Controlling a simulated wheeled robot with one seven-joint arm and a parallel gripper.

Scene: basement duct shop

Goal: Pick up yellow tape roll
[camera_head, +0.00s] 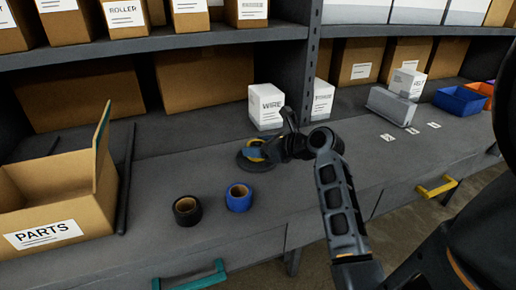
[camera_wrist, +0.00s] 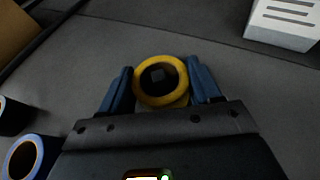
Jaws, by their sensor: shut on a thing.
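The yellow tape roll (camera_wrist: 143,92) sits between the two blue fingers of my gripper (camera_wrist: 160,88) in the wrist view. The fingers are shut on its left and right sides. In the head view only a little yellow of the roll (camera_head: 256,147) shows, mostly hidden by my gripper (camera_head: 254,152). The roll is at or near the grey bench top; I cannot tell whether it touches the surface.
A black tape roll (camera_head: 187,210) and a blue tape roll (camera_head: 239,197) stand on the bench front. An open PARTS box (camera_head: 75,205) is at left. A white WIRE box (camera_head: 266,106) stands behind my gripper. Blue bin (camera_head: 461,100) sits far right.

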